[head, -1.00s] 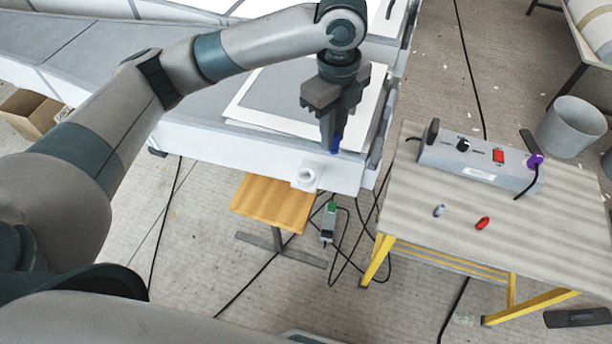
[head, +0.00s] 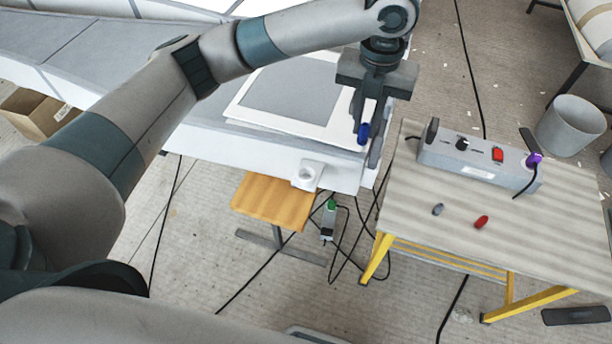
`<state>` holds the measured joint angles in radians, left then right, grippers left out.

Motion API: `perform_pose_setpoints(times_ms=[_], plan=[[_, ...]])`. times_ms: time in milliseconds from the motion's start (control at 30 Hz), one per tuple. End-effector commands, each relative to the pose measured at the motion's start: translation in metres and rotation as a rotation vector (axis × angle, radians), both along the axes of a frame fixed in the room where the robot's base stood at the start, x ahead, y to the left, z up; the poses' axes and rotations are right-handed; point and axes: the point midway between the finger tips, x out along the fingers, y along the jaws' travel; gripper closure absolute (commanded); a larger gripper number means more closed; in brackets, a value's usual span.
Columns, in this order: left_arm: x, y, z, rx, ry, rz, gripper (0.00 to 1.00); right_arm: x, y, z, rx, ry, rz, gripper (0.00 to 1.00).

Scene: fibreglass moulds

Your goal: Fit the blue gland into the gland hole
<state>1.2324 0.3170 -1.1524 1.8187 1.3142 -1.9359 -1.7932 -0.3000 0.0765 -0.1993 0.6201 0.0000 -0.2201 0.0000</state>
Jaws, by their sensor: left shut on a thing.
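The blue gland (head: 363,133) is held in my left gripper (head: 364,122), which is shut on it. Gland and gripper are over the right end of the white mould bench, near its front right corner. A white round fitting with an opening (head: 307,174) sticks out of the bench's front face, below and left of the gland. I cannot tell whether that opening is the gland hole. The gland is apart from it. My right gripper is not in view.
A grey control box (head: 480,166) with a red switch and a purple plug stands on the striped table (head: 560,215). A grey gland (head: 437,209) and a red gland (head: 481,222) lie in front of it. A wooden stool (head: 272,203) and loose black cables are below the bench.

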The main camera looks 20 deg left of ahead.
Motion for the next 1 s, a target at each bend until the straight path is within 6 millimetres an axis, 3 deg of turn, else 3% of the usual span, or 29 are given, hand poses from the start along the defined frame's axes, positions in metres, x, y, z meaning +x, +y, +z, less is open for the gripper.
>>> perform_pose_setpoints(times_ms=[333, 800, 1000], plan=[[-0.005, 0.011, -0.006, 0.0, 0.002, 0.003, 1.0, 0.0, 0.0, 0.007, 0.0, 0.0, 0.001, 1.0], [-0.04, 0.086, -0.053, 0.001, 0.004, 0.005, 1.0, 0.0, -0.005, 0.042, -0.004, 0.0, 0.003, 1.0], [-0.049, 0.104, -0.067, 0.0, 0.002, 0.003, 1.0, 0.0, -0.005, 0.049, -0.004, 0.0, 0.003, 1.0]])
